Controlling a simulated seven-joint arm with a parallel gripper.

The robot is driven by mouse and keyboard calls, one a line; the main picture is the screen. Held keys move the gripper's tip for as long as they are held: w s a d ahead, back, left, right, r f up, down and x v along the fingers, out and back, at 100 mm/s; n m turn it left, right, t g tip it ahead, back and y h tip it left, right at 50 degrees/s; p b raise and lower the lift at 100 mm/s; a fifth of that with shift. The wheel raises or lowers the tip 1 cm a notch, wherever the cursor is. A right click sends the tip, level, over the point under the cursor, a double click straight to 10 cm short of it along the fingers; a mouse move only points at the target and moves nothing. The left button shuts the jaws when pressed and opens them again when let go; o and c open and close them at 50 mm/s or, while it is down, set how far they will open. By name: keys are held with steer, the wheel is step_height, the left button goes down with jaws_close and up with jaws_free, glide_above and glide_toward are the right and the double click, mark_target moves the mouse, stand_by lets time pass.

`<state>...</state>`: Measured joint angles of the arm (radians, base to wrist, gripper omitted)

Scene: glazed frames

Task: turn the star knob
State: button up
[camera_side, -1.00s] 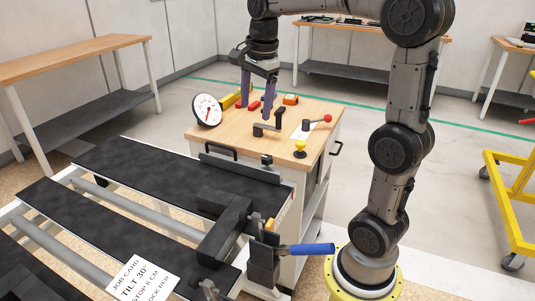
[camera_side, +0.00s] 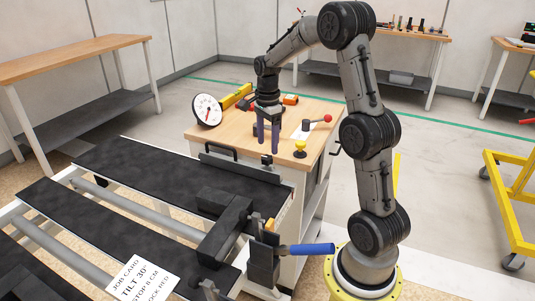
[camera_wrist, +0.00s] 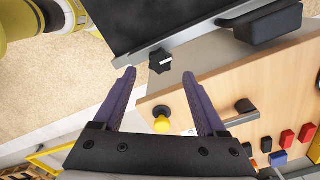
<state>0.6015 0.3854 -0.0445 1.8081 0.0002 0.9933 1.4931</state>
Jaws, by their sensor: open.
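The star knob (camera_wrist: 160,61) is black and lobed with a white mark. In the wrist view it shows just beyond and between my fingertips, at the edge of the bench by the grey rail. In the side view the star knob (camera_side: 267,160) is a small dark shape just below my fingertips. My gripper (camera_side: 269,152) is open and points down over the near edge of the wooden bench top. In the wrist view my gripper (camera_wrist: 158,75) has its two purple fingers apart with nothing between the tips. I cannot tell how high the tips are above the knob.
A yellow knob (camera_side: 300,147) and a red-balled lever (camera_side: 320,120) stand right of my gripper on the bench top. A white dial (camera_side: 207,110) stands at the left. The black-slatted bed (camera_side: 180,165) lies in front. A blue-handled lever (camera_side: 305,249) sticks out at its right.

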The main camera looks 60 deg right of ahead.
mark_target(268, 157)
steer(key=shift+f, duration=2.35)
jaws_close()
